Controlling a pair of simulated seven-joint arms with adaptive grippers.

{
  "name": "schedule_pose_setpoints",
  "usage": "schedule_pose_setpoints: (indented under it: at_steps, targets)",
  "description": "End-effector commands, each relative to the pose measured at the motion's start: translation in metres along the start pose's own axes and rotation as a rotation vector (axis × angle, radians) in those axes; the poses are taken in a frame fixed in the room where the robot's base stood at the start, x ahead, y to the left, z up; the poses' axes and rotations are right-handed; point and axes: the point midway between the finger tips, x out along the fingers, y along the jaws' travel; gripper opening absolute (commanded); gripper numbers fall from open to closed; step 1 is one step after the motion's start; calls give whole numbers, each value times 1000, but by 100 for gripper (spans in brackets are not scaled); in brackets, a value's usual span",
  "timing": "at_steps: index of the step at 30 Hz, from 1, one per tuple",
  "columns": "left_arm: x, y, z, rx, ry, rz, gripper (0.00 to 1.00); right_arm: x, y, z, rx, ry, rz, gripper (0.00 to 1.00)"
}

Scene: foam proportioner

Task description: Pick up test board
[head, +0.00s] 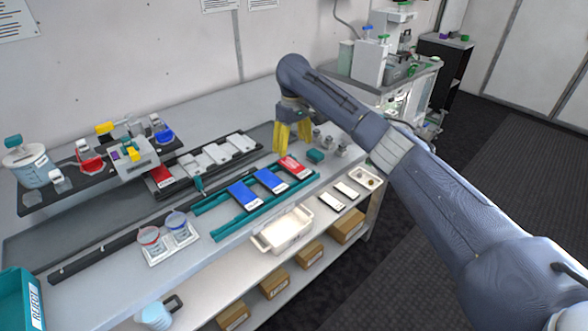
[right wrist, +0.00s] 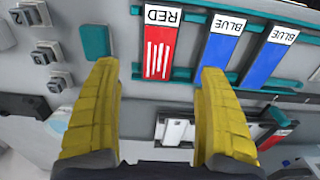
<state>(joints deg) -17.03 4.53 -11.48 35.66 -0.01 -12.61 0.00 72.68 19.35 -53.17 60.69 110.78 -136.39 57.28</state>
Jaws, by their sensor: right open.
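Flat boards lie side by side on a teal rail rack (head: 214,204). One is a red board (head: 292,164) with a white label reading RED, and two are blue boards (head: 243,193) (head: 269,180). My right gripper (head: 293,137), with yellow fingers, is above the bench just behind the red board. In the right wrist view, its open, empty fingers (right wrist: 158,67) are spread to either side of the red board (right wrist: 157,55), apart from it. A blue board (right wrist: 221,48) is close to one finger. Which board is the test board, I cannot tell. My left gripper is not in view.
A teal block (head: 316,156) and small numbered weights (head: 335,147) stand right of the rack. White boards (head: 218,152) lie on a dark track behind. A white tray (head: 284,231) is in front, and a teal REJECT bin (head: 15,296) is at lower left.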

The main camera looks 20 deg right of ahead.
Motion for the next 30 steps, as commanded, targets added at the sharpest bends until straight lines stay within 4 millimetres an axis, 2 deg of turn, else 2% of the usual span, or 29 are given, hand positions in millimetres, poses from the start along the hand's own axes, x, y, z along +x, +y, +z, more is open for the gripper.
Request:
schedule_pose_setpoints:
  at_steps: [3, 6, 14, 24, 30]
  targets:
    - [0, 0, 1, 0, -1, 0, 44, 18, -1, 0, 0, -2, -2, 76]
    - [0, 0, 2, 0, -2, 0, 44, 28, 0, 0, 0, -1, -1, 76]
    - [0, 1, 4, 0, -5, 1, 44, 38, 0, 0, 1, 0, 0, 76]
    - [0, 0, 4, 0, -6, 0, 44, 76, 2, 1, 0, -1, -1, 76]
    - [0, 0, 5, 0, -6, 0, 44, 88, 2, 1, 0, 0, 0, 76]
